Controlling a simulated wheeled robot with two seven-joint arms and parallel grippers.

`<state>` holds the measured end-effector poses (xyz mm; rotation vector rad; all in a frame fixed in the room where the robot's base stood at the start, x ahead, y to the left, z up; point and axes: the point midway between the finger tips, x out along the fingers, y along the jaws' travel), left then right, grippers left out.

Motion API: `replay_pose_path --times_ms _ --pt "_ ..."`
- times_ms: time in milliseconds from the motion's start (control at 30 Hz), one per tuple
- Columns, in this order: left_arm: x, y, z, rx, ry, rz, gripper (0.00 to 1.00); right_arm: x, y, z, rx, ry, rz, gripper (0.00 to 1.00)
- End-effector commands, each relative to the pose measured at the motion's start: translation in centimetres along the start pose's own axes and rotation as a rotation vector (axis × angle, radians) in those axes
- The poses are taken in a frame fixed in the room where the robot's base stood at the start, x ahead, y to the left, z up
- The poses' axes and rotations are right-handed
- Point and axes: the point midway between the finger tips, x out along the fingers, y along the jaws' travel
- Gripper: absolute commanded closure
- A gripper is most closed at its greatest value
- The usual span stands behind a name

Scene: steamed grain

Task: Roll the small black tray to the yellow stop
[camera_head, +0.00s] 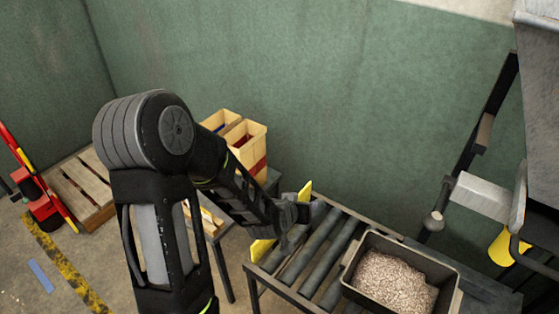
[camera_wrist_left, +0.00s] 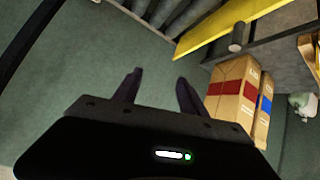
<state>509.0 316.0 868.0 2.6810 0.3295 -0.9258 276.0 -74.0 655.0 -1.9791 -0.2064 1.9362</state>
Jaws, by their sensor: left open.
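The small black tray (camera_head: 411,256), filled with pale grain, sits on the roller conveyor (camera_head: 318,247) towards its right part in the head view. The yellow stop (camera_head: 263,249) stands across the conveyor's left end; its middle is hidden behind my gripper. It also shows as a yellow bar in the left wrist view (camera_wrist_left: 228,33). My left gripper (camera_head: 297,211) is near the stop, apart from the tray, with bare rollers between them. In the left wrist view its fingers (camera_wrist_left: 158,84) are apart with nothing between them. My right gripper is not in view.
Cartons (camera_head: 244,142) stand on a table behind my left arm; cartons also show in the left wrist view (camera_wrist_left: 232,92). A wooden pallet (camera_head: 83,188) and a red hand truck (camera_head: 43,207) are at the left. Metal machinery (camera_head: 484,196) overhangs the right side.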

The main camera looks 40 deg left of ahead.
Motion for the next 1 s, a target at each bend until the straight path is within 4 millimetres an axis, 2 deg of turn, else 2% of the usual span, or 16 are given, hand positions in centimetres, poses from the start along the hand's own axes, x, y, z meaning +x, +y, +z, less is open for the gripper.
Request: replay_pose_path --times_ms 33,133,200,300,400,500,600,700,1000 --pt "0.8 1.7 3.9 0.005 -0.09 0.034 0.56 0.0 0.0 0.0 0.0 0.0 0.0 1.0" --pt "1.3 4.7 11.1 0.011 -0.259 0.092 0.64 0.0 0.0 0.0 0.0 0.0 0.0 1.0" --pt "0.9 6.5 16.2 0.018 -0.38 0.128 0.7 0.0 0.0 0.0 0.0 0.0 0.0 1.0" --pt "-0.6 8.7 23.3 0.031 -0.549 0.17 0.71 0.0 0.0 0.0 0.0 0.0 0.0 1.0" --pt "-2.8 10.1 29.2 0.043 -0.697 0.197 0.71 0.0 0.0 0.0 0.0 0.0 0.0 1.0" --pt "-5.0 10.8 33.4 0.056 -0.81 0.214 0.71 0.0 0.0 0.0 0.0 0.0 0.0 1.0" --pt "-6.5 11.2 36.0 0.065 -0.883 0.223 0.71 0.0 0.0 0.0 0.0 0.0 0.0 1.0" --pt "-7.3 11.3 37.2 0.068 -0.917 0.226 0.71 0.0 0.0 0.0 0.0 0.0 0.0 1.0" --pt "-7.5 11.3 37.4 0.068 -0.923 0.226 0.71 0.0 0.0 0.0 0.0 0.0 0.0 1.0"
